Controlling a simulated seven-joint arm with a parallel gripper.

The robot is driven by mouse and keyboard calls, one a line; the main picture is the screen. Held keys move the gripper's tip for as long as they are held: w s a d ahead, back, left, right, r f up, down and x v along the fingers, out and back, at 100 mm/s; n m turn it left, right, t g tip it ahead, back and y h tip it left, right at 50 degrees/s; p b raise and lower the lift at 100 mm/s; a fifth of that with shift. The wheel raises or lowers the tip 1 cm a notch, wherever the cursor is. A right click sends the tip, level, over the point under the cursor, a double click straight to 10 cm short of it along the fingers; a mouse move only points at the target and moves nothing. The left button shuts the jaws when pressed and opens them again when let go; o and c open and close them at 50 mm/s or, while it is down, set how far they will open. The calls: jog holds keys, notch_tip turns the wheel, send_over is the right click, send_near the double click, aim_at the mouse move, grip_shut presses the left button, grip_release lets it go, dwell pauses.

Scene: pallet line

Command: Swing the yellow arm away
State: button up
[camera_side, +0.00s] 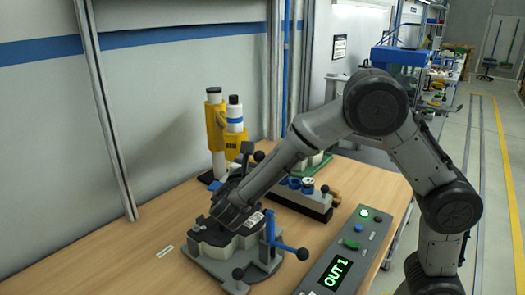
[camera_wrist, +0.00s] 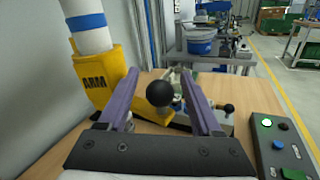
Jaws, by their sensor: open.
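The yellow arm (camera_side: 234,144), marked ARM, stands at the back left of the bench in the side view, beside a white post with a blue band. In the wrist view the yellow arm (camera_wrist: 97,82) fills the left and runs low behind my fingers. A round black knob (camera_wrist: 159,93) shows between the two fingers of my gripper (camera_wrist: 159,73). My gripper is open, one finger on each side of the knob in the picture. I cannot tell whether either finger touches it. In the side view my fingers are hard to make out.
A grey fixture with a blue clamp handle (camera_side: 290,249) sits at the front of the bench. A grey block with blue-rimmed pieces (camera_side: 312,203) lies behind. The wall is close at left.

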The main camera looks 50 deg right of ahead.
jog(key=shift+x, duration=0.85)
jog(key=shift+c, duration=0.2)
grip_shut()
dwell(0.7)
